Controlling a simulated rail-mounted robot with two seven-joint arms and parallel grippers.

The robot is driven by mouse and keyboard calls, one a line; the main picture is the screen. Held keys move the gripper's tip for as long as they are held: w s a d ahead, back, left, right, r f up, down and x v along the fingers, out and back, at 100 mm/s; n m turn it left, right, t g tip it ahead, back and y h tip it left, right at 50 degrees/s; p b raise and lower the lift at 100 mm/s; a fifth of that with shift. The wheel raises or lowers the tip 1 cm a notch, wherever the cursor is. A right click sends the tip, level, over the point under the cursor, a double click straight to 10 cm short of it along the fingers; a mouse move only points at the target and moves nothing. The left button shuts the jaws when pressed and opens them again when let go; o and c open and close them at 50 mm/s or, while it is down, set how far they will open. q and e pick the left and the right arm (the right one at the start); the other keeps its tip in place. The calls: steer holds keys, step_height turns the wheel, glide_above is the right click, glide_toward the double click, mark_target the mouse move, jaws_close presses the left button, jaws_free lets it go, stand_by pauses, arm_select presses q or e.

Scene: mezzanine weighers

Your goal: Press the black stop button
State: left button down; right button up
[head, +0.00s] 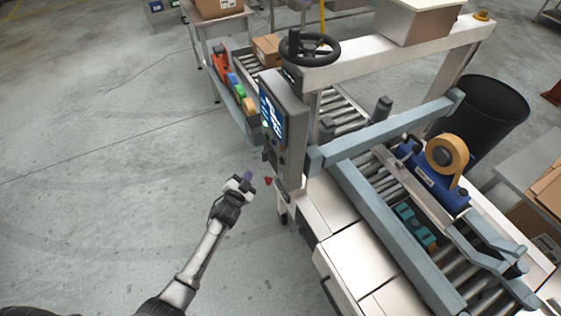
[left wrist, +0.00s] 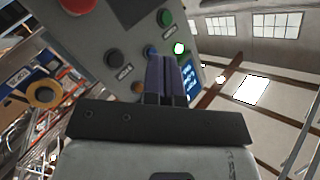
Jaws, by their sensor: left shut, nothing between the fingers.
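The black button (left wrist: 114,60) sits on the grey control box (left wrist: 110,30) in the left wrist view, with a small label beside it too blurred to read. My left gripper (left wrist: 161,59) is shut and empty, its purple-grey fingers pointing at the box. The fingertips show to the right of the black button, not over it; whether they touch the box I cannot tell. In the head view my left gripper (head: 247,176) is left of and below the control box (head: 290,103); the black button is not clear there. My right gripper is not in view.
A roller conveyor machine (head: 335,215) fills the right of the head view. The floor at left is clear.

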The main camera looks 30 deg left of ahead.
mark_target(281, 161)
arm_select(q)
steer(key=shift+w+d+b, duration=0.75)
steer(key=shift+w, duration=0.5)
steer(key=shift+w+d+b, duration=0.7)
steer(key=shift+w+b, duration=0.1)
steer(key=shift+w, duration=0.5)
steer(key=shift+w+d+b, duration=0.75)
steer(key=shift+w, duration=0.5)
steer(key=shift+w+d, duration=0.1)
steer(key=shift+w, duration=0.05)
